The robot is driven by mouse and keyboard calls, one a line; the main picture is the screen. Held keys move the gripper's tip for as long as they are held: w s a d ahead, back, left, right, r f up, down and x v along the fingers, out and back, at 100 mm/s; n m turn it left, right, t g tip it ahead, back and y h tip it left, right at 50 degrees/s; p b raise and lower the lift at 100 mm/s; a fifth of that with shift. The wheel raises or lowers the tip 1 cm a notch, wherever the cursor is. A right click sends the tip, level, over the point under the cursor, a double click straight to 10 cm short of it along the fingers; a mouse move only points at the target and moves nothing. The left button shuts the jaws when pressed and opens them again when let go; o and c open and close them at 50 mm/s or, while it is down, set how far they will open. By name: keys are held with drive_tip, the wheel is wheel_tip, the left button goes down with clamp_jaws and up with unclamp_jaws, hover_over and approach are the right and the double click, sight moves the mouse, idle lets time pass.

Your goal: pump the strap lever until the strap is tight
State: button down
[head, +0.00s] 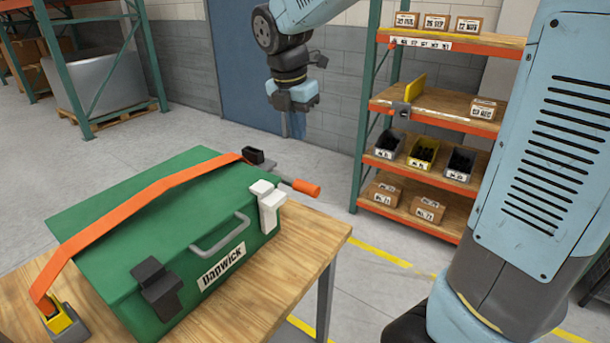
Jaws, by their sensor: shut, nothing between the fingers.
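A green metal case (140,215) labelled "Danwick" sits on a wooden table. An orange strap (140,200) runs over its lid from a yellow-and-black anchor (60,320) at lower left to a dark ratchet (260,157) at the far edge. The strap bows up off the lid in places. The strap lever, with an orange grip (306,188), sticks out to the right of the ratchet, roughly level. My gripper (296,125) is shut and empty, pointing down. In the picture it appears above and beyond the lever, apart from it.
The wooden table (235,300) ends at a right edge just past the case. White (266,195) and black (157,285) clasps stick out from the case near its handle (222,235). Orange shelving (430,110) with boxes and bins stands behind at right. Floor between is clear.

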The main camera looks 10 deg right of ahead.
sight(306, 184)
drive_tip(key=shift+f, duration=0.1)
drive_tip(key=f, duration=0.4)
drive_tip(key=w+d+f, duration=0.1)
drive_tip(key=f, duration=0.4)
drive_tip(key=w+d+f, duration=0.1)
drive_tip(key=f, duration=0.3)
drive_tip(key=shift+f, duration=0.3)
